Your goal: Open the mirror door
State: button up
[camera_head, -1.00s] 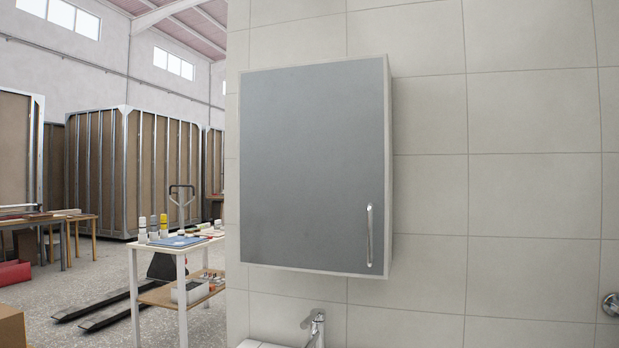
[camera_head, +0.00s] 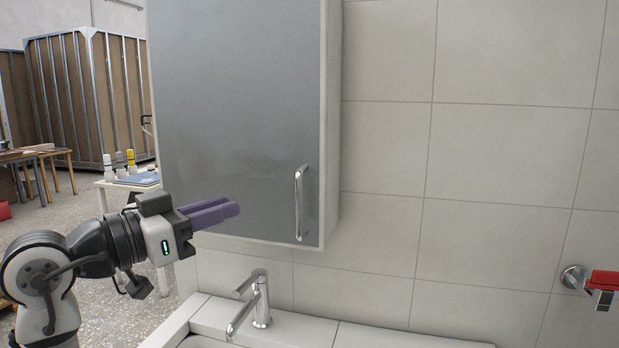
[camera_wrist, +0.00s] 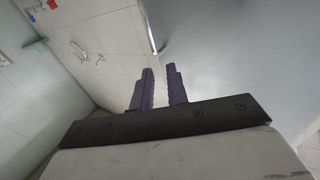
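The mirror door (camera_head: 235,110) is the grey front of a white wall cabinet and looks closed. Its vertical chrome handle (camera_head: 299,203) is near the door's lower right corner. My gripper (camera_head: 236,209), with purple fingers, is in front of the door's lower part, left of the handle and apart from it in the head view. In the wrist view the two fingers (camera_wrist: 159,69) stand apart with an empty gap. The grey door (camera_wrist: 225,60) fills the right side there. A thin bright bar (camera_wrist: 153,38) beyond the fingertips looks like the handle.
A white sink with a chrome tap (camera_head: 260,300) lies below the cabinet. A wall fixture with a red part (camera_head: 605,281) is at the far right. The tiled wall right of the cabinet is clear. A white table (camera_head: 130,182) with bottles stands behind at left.

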aim_at(296, 195)
jog(key=shift+m+g, duration=0.3)
jog(key=shift+g, duration=0.3)
jog(key=p+x, duration=0.2)
jog(key=x, duration=0.4)
jog(key=p+x, duration=0.2)
jog(key=x, duration=0.5)
jog(key=shift+s+d, duration=0.25)
jog(key=shift+s, duration=0.05)
jog(key=shift+w+d+f, duration=0.15)
jog(key=shift+w+d, duration=0.3)
jog(key=shift+d, duration=0.1)
jog(key=shift+c, duration=0.5)
grip_shut()
